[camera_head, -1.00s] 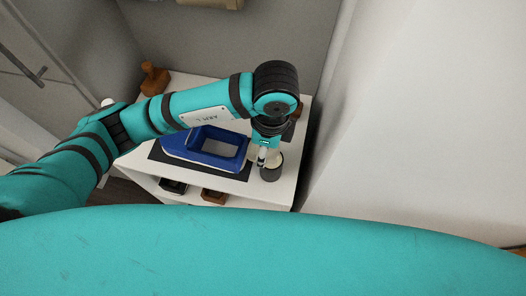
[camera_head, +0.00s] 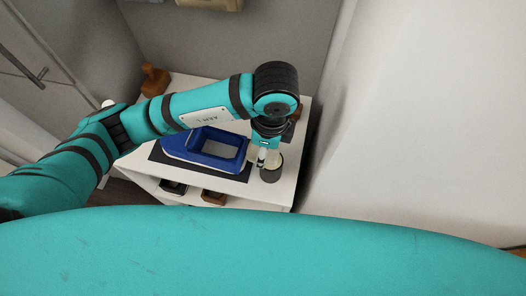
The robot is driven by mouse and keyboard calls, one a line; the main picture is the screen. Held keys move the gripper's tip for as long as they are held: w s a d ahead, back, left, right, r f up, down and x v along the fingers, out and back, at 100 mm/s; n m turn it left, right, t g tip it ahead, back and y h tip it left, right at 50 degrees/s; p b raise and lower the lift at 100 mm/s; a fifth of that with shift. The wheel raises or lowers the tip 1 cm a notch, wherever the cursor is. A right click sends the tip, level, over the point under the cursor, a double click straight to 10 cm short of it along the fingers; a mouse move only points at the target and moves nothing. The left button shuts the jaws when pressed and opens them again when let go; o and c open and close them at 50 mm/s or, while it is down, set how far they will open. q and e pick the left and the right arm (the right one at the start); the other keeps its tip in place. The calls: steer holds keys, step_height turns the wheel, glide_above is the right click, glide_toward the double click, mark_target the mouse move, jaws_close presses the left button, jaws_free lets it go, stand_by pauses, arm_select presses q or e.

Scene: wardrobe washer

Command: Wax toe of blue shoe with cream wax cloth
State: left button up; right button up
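A blue shoe (camera_head: 188,150) lies on a dark mat (camera_head: 237,176) on a white shelf unit, its toe pointing left and its opening to the right. My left arm reaches over the shoe from the left and bends down at its right end. My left gripper (camera_head: 263,158) points down at a dark round tin with a cream rim (camera_head: 271,172), right of the shoe. The fingers are small and partly hidden by the wrist, so I cannot tell how far they are open or whether they hold a cloth. I cannot make out the cream wax cloth. My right gripper is out of view.
A brown wooden brush or stamp-like object (camera_head: 155,80) stands at the shelf's back left. Brown items (camera_head: 214,197) sit on the lower level. A pale wall (camera_head: 420,120) rises close on the right. A large teal part of me fills the foreground.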

arm_select(q)
step_height(320, 180, up, 7)
steer(key=p, duration=0.5)
steer(key=shift+f, duration=0.2)
steer(key=shift+w+a, duration=0.15)
steer(key=shift+a, duration=0.15)
steer(key=shift+m+h, duration=0.4)
steer(key=shift+h, duration=0.1)
steer(key=w+a+f+b, duration=0.1)
steer(key=w+a+b, duration=0.1)
steer(key=a, duration=0.5)
steer(key=w+a+f+b, duration=0.2)
steer(key=a+b, duration=0.2)
steer(key=a, duration=0.3)
steer(key=w+a+f+b, duration=0.2)
steer(key=a+b, duration=0.2)
steer(key=a, duration=0.3)
steer(key=shift+w+a+f, duration=0.1)
steer(key=shift+a+f, duration=0.05)
steer(key=shift+a, duration=0.05)
steer(key=shift+f+b, duration=0.5)
steer(key=shift+f, duration=0.1)
